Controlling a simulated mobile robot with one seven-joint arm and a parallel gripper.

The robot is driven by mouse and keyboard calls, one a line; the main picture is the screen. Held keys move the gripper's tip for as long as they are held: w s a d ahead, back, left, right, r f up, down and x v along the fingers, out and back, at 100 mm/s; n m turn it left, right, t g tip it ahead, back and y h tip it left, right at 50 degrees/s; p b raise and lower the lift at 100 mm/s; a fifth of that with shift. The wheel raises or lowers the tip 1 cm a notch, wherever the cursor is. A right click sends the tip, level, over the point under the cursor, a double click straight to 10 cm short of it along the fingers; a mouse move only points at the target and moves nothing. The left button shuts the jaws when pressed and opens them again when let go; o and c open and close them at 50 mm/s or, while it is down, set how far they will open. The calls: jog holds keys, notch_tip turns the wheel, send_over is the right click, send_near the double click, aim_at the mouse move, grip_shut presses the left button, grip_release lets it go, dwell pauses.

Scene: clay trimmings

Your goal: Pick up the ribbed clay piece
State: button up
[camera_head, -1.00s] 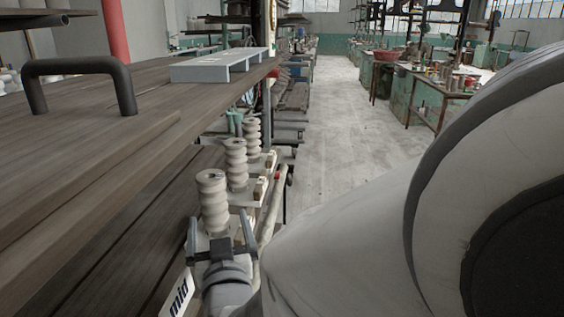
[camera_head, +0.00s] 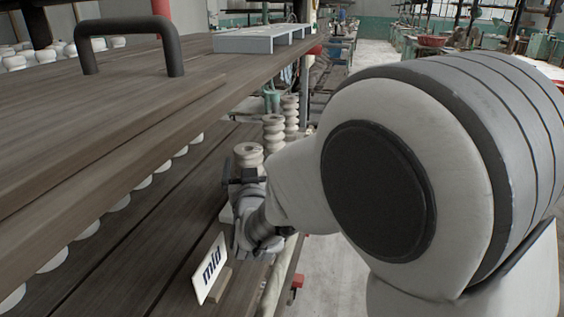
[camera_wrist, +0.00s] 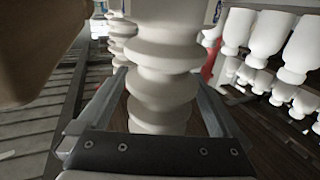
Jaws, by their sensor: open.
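A pale ribbed clay piece (camera_head: 248,155) stands upright on the lower shelf, the nearest of a row of similar pieces. In the wrist view the ribbed piece (camera_wrist: 160,80) fills the middle and runs out of the top of the picture. My gripper (camera_wrist: 162,88) is open, with one finger on each side of the ribbed piece; there seems to be a gap at both fingers. In the head view my gripper (camera_head: 243,183) is at the piece's lower part and hides its base.
More ribbed pieces (camera_head: 274,130) stand close behind. A "mid" card (camera_head: 210,267) stands in front on the shelf. The upper board with a black handle (camera_head: 130,40) overhangs at left. White turned pieces (camera_wrist: 302,50) hang at right in the wrist view.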

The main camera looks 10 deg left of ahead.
jog(key=shift+w, duration=0.1)
grip_shut()
jog(key=shift+r, duration=0.1)
dwell(0.4)
